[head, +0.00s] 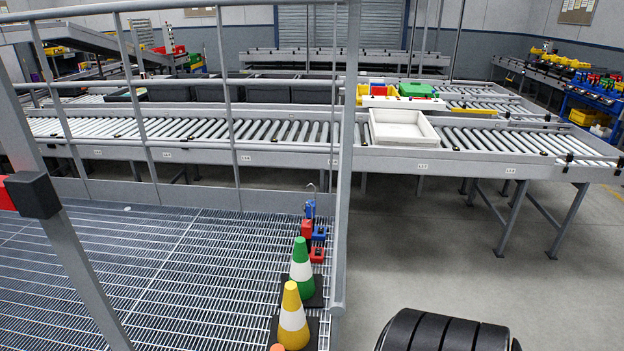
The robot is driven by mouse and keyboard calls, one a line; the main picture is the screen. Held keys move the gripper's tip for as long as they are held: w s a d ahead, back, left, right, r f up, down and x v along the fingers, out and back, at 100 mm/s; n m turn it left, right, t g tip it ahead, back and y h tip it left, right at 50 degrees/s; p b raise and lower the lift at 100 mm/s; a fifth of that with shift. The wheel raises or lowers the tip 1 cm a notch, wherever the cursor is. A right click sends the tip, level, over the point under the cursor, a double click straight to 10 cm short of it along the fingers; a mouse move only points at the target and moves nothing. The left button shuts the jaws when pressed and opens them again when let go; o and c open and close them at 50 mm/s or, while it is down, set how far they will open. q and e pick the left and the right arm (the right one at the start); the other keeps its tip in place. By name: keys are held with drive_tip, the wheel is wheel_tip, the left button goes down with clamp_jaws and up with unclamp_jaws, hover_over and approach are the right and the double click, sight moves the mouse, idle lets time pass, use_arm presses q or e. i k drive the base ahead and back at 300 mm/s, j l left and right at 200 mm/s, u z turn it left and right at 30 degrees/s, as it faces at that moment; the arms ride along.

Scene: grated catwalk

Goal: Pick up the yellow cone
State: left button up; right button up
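The yellow cone (291,298) stands upright on the catwalk grating near the bottom middle of the head view. It has a white band and a dark square base. A green cone (302,251) with a white band stands just behind it, also on a dark base. The tip of an orange thing (277,348) shows at the bottom edge in front of the yellow cone; the rest is cut off. Neither of my grippers shows in the head view.
Red and blue padlock-like items (311,232) stand behind the green cone. A grey rail post (345,170) rises close to the cones' right. Open grating (150,270) lies left. A black ribbed object (445,332) shows at bottom right. Roller conveyors (250,130) cross behind.

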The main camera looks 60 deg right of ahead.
sight(295, 330)
drive_tip(key=z, duration=1.65)
drive_tip(key=i, duration=0.1)
